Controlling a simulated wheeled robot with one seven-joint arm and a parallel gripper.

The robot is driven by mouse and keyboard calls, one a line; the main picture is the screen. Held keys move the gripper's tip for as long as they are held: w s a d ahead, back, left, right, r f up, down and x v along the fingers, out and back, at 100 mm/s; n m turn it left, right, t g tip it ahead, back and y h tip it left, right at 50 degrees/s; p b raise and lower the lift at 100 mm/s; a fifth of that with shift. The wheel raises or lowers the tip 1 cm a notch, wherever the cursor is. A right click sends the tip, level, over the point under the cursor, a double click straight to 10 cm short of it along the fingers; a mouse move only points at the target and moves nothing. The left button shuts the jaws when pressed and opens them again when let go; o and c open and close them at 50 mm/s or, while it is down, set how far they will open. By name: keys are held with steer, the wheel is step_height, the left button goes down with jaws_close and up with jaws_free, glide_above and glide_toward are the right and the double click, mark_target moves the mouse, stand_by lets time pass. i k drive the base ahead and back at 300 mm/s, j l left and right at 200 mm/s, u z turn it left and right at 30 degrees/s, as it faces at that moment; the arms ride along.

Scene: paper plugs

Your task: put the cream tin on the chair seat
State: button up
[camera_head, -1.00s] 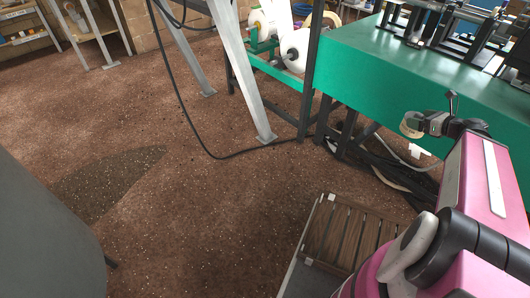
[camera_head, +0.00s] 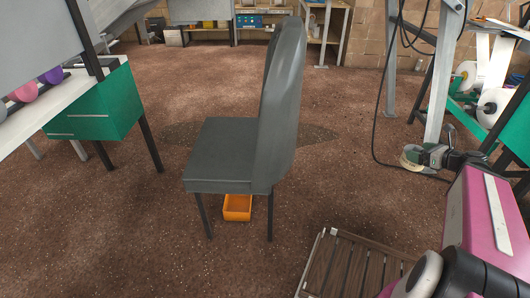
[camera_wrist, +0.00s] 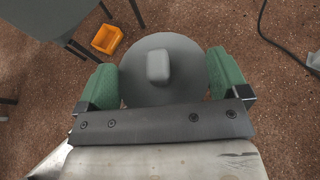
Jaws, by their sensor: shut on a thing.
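The cream tin (camera_head: 411,159) is a small round, pale thing at the end of my arm in the head view. My gripper (camera_head: 424,156) is shut on it and holds it in the air, right of the chair and apart from it. In the wrist view the tin (camera_wrist: 142,85) shows from above as a grey disc with a rounded knob, between the green finger pads of my gripper (camera_wrist: 163,78). The chair seat (camera_head: 222,146) is dark grey and bare, with its tall backrest on the right side, towards my gripper. A seat corner (camera_wrist: 45,15) shows at the wrist view's top left.
An orange bin (camera_head: 237,207) stands on the floor under the chair. A green-sided table (camera_head: 100,108) with coloured rolls is at left. A metal stand leg (camera_head: 441,75) and a hanging black cable are at right. Brown floor is open between chair and gripper.

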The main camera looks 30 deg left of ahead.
mark_target(230, 144)
steer(key=k+j, duration=0.2)
steer(key=j, duration=0.15)
steer(key=k+j+u, duration=0.1)
steer(key=k+j, duration=0.35)
steer(key=j, duration=0.3)
steer(key=k+j+u, duration=0.1)
steer(key=j, duration=0.25)
steer(key=k+j, duration=0.3)
steer(key=i+j, duration=0.1)
steer(key=j, duration=0.2)
steer(key=i+j, duration=0.15)
steer(key=j, duration=0.15)
steer(key=u, duration=0.05)
